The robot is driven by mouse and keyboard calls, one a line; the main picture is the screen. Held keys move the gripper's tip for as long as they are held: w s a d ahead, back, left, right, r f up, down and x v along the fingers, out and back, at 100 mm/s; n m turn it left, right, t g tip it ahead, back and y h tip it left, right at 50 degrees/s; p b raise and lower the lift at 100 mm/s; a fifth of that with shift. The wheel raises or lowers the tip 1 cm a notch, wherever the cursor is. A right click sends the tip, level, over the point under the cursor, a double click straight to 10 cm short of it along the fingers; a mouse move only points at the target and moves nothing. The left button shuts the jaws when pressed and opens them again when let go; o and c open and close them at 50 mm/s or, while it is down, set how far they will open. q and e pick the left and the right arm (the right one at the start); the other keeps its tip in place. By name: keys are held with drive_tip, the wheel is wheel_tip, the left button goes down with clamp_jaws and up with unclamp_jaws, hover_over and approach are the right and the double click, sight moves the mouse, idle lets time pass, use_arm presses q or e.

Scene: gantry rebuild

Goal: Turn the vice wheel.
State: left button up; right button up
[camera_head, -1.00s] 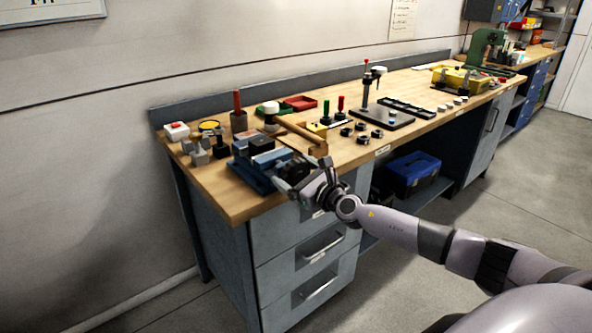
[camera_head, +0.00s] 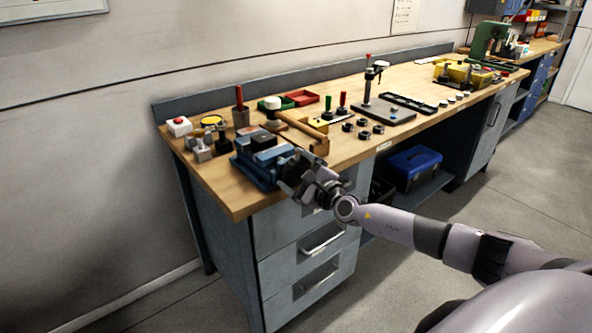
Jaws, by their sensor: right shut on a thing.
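The blue vice (camera_head: 259,159) stands at the front left corner of the wooden workbench (camera_head: 237,200). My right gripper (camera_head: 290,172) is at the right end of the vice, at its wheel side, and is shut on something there. The wheel itself is hidden behind the gripper and cannot be made out. My left gripper is not in view.
A wooden mallet (camera_head: 300,127) lies just behind the gripper. A white box with a red button (camera_head: 179,126) and small metal blocks stand left of the vice. A stand on a dark plate (camera_head: 385,114) and several dark nuts are to the right. Grey drawers (camera_head: 318,240) are below.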

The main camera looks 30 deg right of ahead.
drive_tip(key=shift+f, duration=0.1)
drive_tip(key=o, duration=0.7)
drive_tip(key=shift+s+d, duration=0.15)
drive_tip(key=shift+s, duration=1.65)
drive_tip(key=shift+s+d, duration=0.1)
drive_tip(key=shift+s, duration=1.7)
